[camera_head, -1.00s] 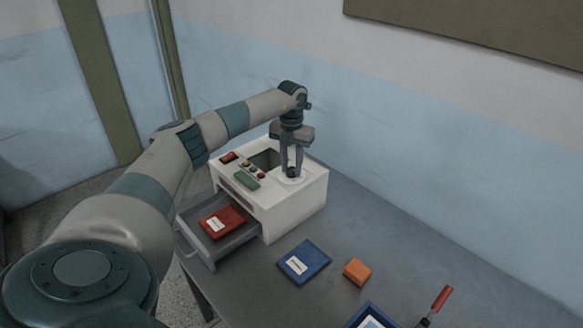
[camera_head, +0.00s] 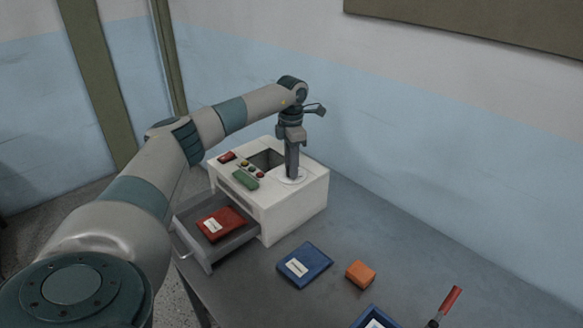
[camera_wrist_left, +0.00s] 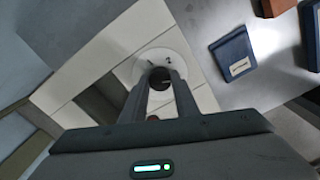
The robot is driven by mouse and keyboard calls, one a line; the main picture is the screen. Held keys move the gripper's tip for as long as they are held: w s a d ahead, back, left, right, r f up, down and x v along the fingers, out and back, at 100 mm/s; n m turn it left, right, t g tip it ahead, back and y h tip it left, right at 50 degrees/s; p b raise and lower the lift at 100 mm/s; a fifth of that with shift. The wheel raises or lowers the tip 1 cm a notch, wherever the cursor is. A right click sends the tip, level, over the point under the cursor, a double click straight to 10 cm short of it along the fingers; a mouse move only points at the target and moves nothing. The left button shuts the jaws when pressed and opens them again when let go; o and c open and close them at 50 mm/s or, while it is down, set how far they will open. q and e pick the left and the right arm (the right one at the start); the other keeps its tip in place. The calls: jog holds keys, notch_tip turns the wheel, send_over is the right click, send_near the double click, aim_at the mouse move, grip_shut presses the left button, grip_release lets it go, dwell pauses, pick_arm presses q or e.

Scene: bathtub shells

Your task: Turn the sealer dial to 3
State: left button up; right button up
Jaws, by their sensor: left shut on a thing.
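The sealer (camera_head: 295,208) is a white box at the back left of the table. Its dial has a round white plate (camera_head: 303,178) on the top right. The dark knob (camera_wrist_left: 159,75) shows in the left wrist view, between my fingertips. My left gripper (camera_head: 291,177) points straight down and is shut on the knob. The fingers hide the knob in the head view. The plate (camera_wrist_left: 179,60) carries small dark marks; one looks like a 2, but I cannot tell which mark the knob points at. My right gripper is not in view.
The sealer top has a dark opening (camera_head: 266,159), a red switch (camera_head: 227,157), small buttons and a green piece (camera_head: 244,180). An open drawer (camera_head: 226,246) holds a red packet (camera_head: 221,223). A blue packet (camera_head: 305,263) and an orange block (camera_head: 360,274) lie in front.

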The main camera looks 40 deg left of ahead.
pick_arm(q)
jog(key=shift+m, duration=0.5)
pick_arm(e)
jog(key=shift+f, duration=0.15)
pick_arm(q)
jog(key=o, duration=1.1)
jog(key=shift+c, duration=0.2)
jog(key=shift+r, duration=0.1)
jog(key=shift+r+b, duration=0.5)
jog(key=shift+r, duration=0.3)
notch_tip(320, 180, up, 16)
jog(key=b, duration=0.3)
jog(key=shift+f, duration=0.15)
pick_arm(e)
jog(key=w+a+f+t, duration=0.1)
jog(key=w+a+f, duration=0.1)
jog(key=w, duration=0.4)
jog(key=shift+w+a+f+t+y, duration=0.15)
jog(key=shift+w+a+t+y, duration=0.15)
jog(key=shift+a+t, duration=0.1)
